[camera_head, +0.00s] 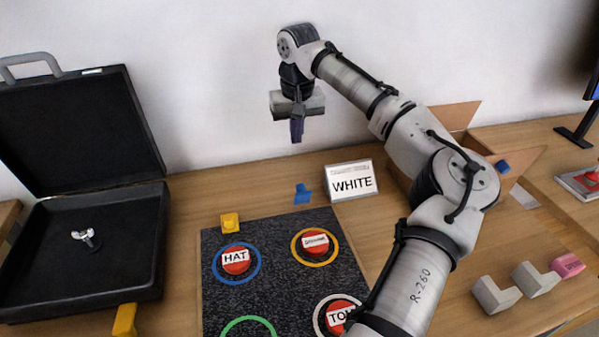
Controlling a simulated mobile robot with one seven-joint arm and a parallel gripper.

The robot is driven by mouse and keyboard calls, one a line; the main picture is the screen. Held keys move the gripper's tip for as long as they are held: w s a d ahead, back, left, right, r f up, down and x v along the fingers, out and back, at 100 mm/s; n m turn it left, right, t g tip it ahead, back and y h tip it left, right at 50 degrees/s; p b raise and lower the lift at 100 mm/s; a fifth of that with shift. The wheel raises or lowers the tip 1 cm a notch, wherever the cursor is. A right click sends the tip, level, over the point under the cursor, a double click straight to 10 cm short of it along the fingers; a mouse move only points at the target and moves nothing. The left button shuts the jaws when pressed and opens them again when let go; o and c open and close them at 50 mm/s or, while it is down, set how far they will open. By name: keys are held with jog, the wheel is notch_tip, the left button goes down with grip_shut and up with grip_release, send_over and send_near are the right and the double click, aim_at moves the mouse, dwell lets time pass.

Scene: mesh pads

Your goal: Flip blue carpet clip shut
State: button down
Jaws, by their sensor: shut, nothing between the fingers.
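A blue clip (302,194) sits at the far edge of the dark speckled carpet (284,232), left of the WHITE sign. It looks raised, but it is too small to tell exactly how its flap stands. My gripper (297,138) is above and slightly behind the clip, pointing down with its fingers shut and empty. It is clear of the clip and the table. A yellow clip (230,222) sits on the carpet's far left corner. Another yellow piece (125,320) is at the front left.
Red buttons in coloured rings stand on the carpet, including HAT (236,260) and one in a yellow ring (315,243). An open black case (80,240) stands left. The WHITE sign (351,181), a cardboard box (456,117) and grey blocks (492,295) are right.

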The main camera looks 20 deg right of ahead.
aim_at(301, 193)
jog(key=shift+s+f+p, duration=0.5)
jog(key=shift+f, duration=1.15)
jog(key=shift+s+f+p, duration=0.45)
jog(key=shift+f, duration=1.25)
jog(key=shift+s+f+p, duration=0.5)
jog(key=shift+f, duration=1.15)
